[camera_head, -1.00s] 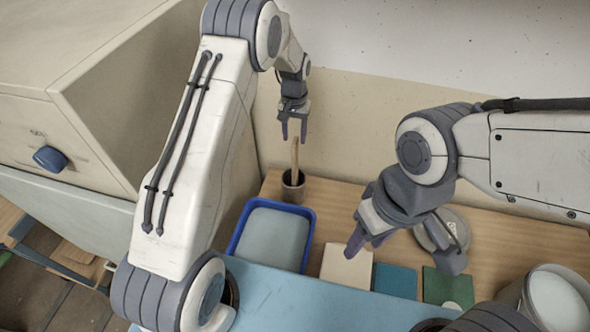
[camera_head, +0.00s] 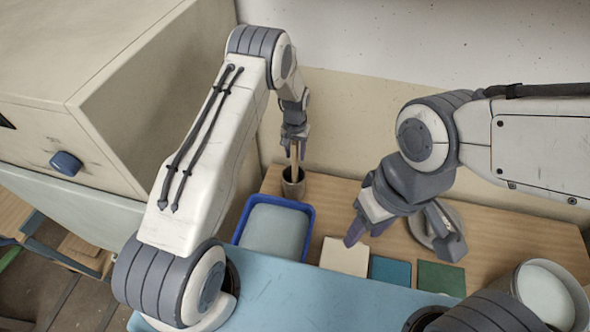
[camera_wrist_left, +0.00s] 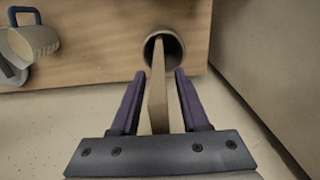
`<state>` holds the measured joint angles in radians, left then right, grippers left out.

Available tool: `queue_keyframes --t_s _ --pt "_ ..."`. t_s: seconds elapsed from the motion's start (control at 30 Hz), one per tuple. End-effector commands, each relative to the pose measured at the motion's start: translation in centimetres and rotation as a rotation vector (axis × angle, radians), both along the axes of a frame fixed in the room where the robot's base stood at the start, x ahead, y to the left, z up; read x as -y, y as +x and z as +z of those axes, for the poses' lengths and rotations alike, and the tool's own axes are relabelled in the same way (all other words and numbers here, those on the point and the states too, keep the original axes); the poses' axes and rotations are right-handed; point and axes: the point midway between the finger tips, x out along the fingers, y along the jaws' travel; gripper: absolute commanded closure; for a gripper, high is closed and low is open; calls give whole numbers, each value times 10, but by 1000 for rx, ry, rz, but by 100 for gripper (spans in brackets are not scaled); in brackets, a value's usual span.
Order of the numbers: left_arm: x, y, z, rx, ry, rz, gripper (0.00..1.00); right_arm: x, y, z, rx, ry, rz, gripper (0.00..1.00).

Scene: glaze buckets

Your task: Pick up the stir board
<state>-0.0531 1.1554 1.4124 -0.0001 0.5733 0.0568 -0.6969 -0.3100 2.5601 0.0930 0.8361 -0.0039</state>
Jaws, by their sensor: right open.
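The stir board is a thin wooden stick (camera_head: 294,158) standing in a small grey cup (camera_head: 293,187) at the back of the wooden table. It also shows in the left wrist view (camera_wrist_left: 157,95), between the fingers. My left gripper (camera_head: 294,151) is above the cup with its fingers around the board's upper part. In the left wrist view my left gripper (camera_wrist_left: 159,75) is open, with a gap on each side of the board. My right gripper (camera_head: 366,233) is open and empty above the table, right of the tray. The board's lower end is hidden inside the cup.
A blue-rimmed tray (camera_head: 238,232) stands in front of the cup. Cream (camera_head: 345,257), teal (camera_head: 391,271) and green (camera_head: 441,279) tiles lie to its right. A bucket (camera_head: 571,299) with pale contents is at the right. A large beige cabinet (camera_head: 150,90) and the wall flank the cup.

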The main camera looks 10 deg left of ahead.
Motion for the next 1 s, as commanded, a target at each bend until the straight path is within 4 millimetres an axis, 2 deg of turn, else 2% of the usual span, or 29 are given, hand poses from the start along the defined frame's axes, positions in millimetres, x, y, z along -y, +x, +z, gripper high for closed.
queue_keyframes --t_s 0.03,0.1,1.0 --pt "0 0 0 0 0 0 78 0 0 0 0 0 0 50" --pt "0 0 0 0 0 0 100 0 0 0 0 0 0 50" --pt "0 0 1 0 0 0 100 0 0 0 0 0 0 50"
